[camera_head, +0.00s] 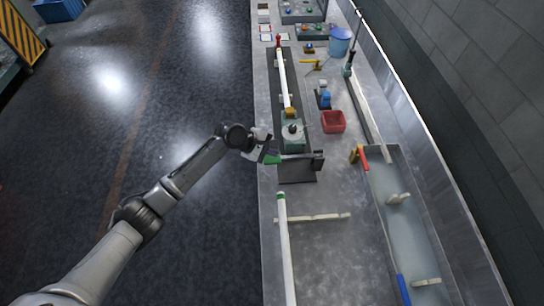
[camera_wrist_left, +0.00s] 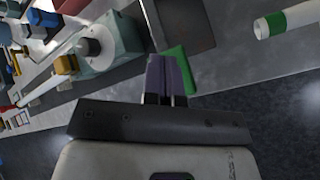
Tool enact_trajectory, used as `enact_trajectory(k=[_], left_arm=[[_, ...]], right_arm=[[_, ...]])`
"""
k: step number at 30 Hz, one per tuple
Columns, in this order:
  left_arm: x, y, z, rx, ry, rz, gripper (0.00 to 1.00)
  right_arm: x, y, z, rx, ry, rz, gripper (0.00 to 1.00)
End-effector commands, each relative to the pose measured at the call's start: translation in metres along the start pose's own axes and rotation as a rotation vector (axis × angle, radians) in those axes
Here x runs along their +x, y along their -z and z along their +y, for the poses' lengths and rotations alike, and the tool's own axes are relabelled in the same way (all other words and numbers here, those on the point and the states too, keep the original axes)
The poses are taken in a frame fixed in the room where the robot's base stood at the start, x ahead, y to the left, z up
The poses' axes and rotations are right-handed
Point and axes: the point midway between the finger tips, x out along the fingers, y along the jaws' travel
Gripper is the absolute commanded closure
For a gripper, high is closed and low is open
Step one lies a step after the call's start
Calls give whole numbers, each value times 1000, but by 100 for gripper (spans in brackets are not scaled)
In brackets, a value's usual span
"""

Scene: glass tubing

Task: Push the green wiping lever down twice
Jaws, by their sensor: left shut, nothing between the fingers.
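The green wiping lever (camera_head: 273,160) shows at the left edge of the bench, at the end of a bar that reaches left from a dark upright bracket (camera_head: 318,160). My left gripper (camera_head: 266,152) is right at the green part, shut and empty. In the left wrist view the shut fingers (camera_wrist_left: 165,80) overlap the green lever (camera_wrist_left: 185,66), which shows behind and beside them. I cannot tell whether they touch it. Part of the lever is hidden by the fingers. My right gripper is in neither view.
A pale green machine (camera_head: 292,136) with a round disc stands just behind the lever. A white tube with a green band (camera_head: 282,240) lies in front. A red bin (camera_head: 333,121) and a long trough (camera_head: 372,170) are to the right. Open floor lies left of the bench.

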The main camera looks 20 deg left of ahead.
Motion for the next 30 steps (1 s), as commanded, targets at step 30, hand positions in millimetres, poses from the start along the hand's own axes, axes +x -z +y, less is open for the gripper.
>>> enact_trajectory(k=[30], left_arm=[[6, 4, -4, 0, 0, 0, 100]], right_arm=[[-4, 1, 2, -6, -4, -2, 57]])
